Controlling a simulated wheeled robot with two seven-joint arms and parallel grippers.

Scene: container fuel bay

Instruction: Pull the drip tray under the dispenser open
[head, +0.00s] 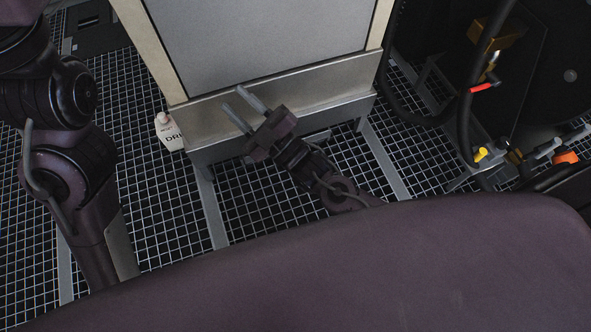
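The dispenser (262,38) stands at top centre, with a pale grey front and cream side edges. A bare steel tray-like part (325,82) runs along its foot, which I take for the drip tray. Its lower front face (345,110) is partly hidden by my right gripper. A short light bar, perhaps a handle, shows beside the gripper at that face. My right gripper (232,97) is in front of the steel part, its two fingers apart with nothing between them. I cannot tell whether it touches. My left arm comes down at the left; its gripper is out of sight.
Grating floor (150,205) with flat metal strips spreads around. At right are a black hose (465,100), yellow and red fittings, and an orange piece (565,157).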

